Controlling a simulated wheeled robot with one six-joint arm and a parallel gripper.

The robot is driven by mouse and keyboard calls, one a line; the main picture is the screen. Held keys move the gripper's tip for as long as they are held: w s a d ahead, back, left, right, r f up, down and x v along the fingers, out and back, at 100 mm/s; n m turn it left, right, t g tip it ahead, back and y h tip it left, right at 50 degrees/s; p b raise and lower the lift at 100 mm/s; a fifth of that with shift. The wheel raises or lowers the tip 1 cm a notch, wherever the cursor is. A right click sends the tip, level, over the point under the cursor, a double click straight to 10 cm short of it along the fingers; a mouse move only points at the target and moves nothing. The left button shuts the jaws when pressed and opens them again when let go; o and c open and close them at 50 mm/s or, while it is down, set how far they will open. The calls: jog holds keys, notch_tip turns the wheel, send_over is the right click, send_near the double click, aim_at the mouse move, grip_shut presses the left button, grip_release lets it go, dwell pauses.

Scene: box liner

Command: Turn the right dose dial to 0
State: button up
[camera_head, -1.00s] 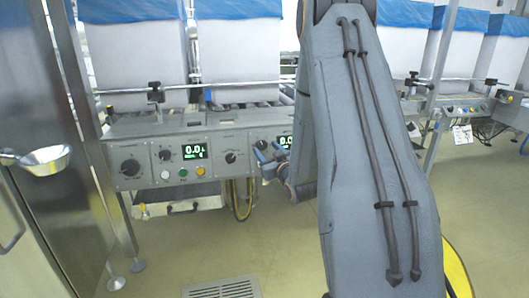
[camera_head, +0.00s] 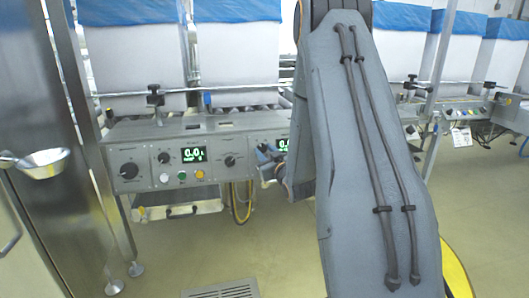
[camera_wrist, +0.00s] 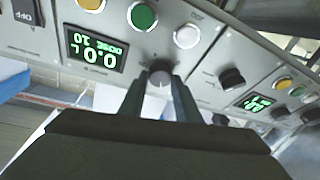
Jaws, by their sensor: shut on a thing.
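The right dose dial (camera_wrist: 160,79) is a dark round knob with a light pointer face on the grey control panel. In the wrist view my gripper (camera_wrist: 160,92) has one finger on each side of it and is shut on it. The green display (camera_wrist: 95,48) beside it is upside down and reads 0.0 L, with a dose line that looks like 10. In the head view my gripper (camera_head: 267,157) is at the panel, partly hidden by my arm. The dial itself is hard to make out there, and the right display (camera_head: 282,145) is partly covered.
Left along the panel (camera_head: 140,132) are another display (camera_head: 194,155), black knobs and coloured buttons. White boxes with blue liners (camera_head: 236,50) stand above. The floor in front is clear apart from a drain grate (camera_head: 222,290).

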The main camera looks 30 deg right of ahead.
jog(key=n+y+p, duration=0.1)
jog(key=n, duration=0.1)
jog(key=n+p, duration=0.2)
jog(key=n+g+y+p, duration=0.1)
jog(key=n, duration=0.2)
jog(key=shift+d+r+y, duration=0.2)
jog(key=shift+r+y, duration=0.05)
jog(key=shift+y, duration=0.05)
jog(key=n+g+p, duration=0.1)
jog(key=n+p, duration=0.1)
jog(key=n, duration=0.1)
jog(key=n+g+y+p, duration=0.1)
jog(key=n+p, duration=0.1)
jog(key=n, duration=0.2)
jog(key=shift+r+y+p, duration=0.2)
jog(key=shift+y+p, duration=0.1)
jog(key=n+g+p, duration=0.1)
jog(key=n, duration=0.2)
jog(key=shift+w+r, duration=0.1)
jog(key=n+g, duration=0.1)
jog(key=n, duration=0.1)
jog(key=shift+n+p, duration=0.35)
jog(key=shift+n, duration=0.05)
jog(key=n+g+b, duration=0.1)
jog(key=n, duration=0.1)
jog(key=n+h+b, duration=0.1)
jog(key=n, duration=0.1)
jog(key=shift+w+a+r+g+h, duration=0.1)
jog(key=shift+w+g+h, duration=0.05)
jog(key=shift+g+h, duration=0.2)
